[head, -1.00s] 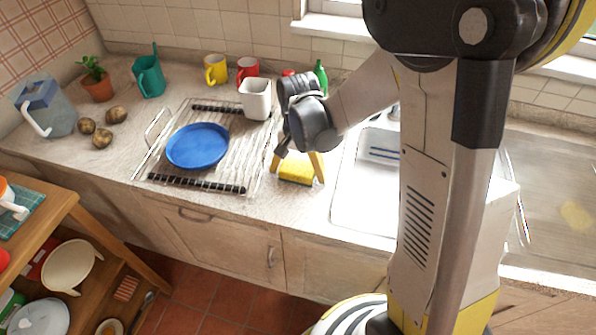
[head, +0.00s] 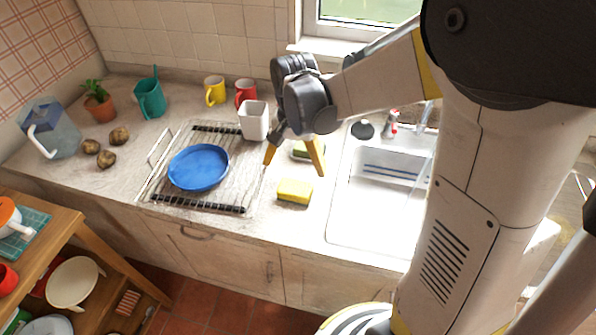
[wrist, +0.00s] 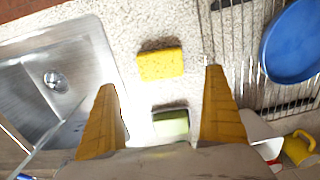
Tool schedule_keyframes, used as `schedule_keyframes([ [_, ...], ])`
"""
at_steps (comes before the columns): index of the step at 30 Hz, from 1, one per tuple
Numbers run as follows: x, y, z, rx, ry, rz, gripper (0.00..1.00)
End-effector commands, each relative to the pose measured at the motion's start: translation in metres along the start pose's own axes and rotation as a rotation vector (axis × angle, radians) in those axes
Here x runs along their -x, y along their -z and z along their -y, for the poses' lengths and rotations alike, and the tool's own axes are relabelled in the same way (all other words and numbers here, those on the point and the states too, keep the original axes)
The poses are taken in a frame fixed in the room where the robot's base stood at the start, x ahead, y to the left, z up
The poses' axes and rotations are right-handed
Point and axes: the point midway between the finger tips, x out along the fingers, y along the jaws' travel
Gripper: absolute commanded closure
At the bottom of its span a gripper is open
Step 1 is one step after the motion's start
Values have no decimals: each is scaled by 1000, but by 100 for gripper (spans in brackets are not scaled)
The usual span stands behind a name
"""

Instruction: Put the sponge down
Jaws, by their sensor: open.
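The yellow sponge (head: 294,191) lies flat on the counter between the dish rack and the sink. It also shows in the wrist view (wrist: 160,65), apart from both fingers. My gripper (head: 295,168) is open and empty above the counter, behind and above the sponge. In the wrist view my gripper's yellow fingers (wrist: 164,92) stand wide apart with nothing between them at the tips. A second, greenish sponge-like item (wrist: 171,124) lies between the fingers' lower parts in that view, on the counter; in the head view it is partly hidden behind my gripper.
A wire dish rack (head: 165,195) with a blue plate (head: 198,167) is left of the sponge. A white cup (head: 254,121) stands behind it. The white sink (head: 345,232) is on the right. Mugs, a jug and potatoes stand farther left.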

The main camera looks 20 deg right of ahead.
Motion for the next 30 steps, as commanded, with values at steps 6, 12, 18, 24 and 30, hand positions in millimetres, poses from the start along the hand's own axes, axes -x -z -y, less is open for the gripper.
schedule_keyframes([
  [6,43,-22,-16,125,66,-106,0],
  [12,87,-58,-43,335,148,-304,0],
  [18,103,-88,-64,509,184,-488,0],
  [24,106,-100,-73,592,190,-583,0],
  [30,107,-101,-74,604,190,-596,0],
])
